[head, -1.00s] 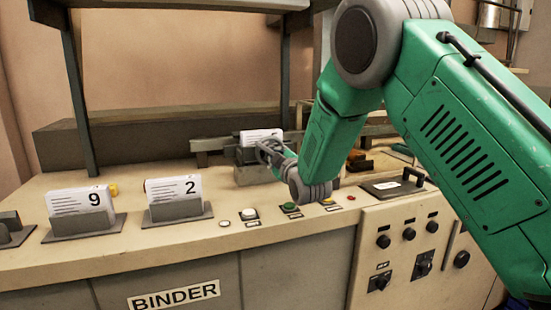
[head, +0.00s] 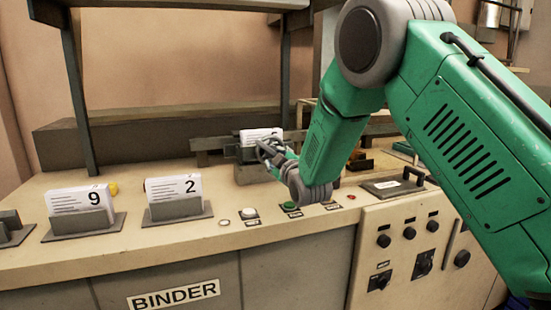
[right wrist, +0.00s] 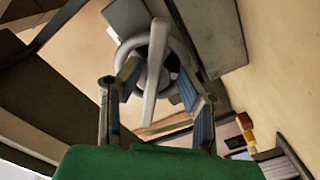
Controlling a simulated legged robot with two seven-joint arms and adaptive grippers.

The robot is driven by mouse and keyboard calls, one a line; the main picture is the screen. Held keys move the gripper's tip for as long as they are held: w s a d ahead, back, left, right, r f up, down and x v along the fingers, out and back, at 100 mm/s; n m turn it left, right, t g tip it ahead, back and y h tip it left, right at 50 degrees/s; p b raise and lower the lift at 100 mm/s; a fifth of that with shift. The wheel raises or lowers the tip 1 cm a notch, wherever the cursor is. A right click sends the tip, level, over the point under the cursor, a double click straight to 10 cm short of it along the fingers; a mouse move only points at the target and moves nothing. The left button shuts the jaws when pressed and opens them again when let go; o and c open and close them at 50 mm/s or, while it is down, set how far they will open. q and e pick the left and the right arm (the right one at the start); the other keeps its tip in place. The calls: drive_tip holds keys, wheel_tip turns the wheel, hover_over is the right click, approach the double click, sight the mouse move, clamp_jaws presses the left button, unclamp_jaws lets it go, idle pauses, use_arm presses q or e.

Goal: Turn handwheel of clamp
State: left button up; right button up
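The clamp (head: 245,155) stands at the back of the binder desk in the head view, with white sheets (head: 260,134) in it. Its light grey handwheel (right wrist: 156,70) fills the upper middle of the right wrist view. In the head view the handwheel is mostly lost behind my right gripper (head: 268,152). In the right wrist view the two blue-padded fingers of my right gripper (right wrist: 158,88) stand apart, on either side of a bar of the wheel. Gaps show beside the bar; contact cannot be told. My left gripper is not in view.
Two card holders marked 9 (head: 80,224) and 2 (head: 180,209) stand on the left of the desk. Several push buttons, among them a green one (head: 290,206), line its front edge below my gripper. A dark plate with a handle (head: 393,187) lies to the right.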

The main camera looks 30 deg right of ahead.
drive_tip(key=shift+r, duration=0.2)
drive_tip(key=v, duration=1.2)
drive_tip(key=shift+f, duration=0.25)
drive_tip(key=shift+w, duration=0.1)
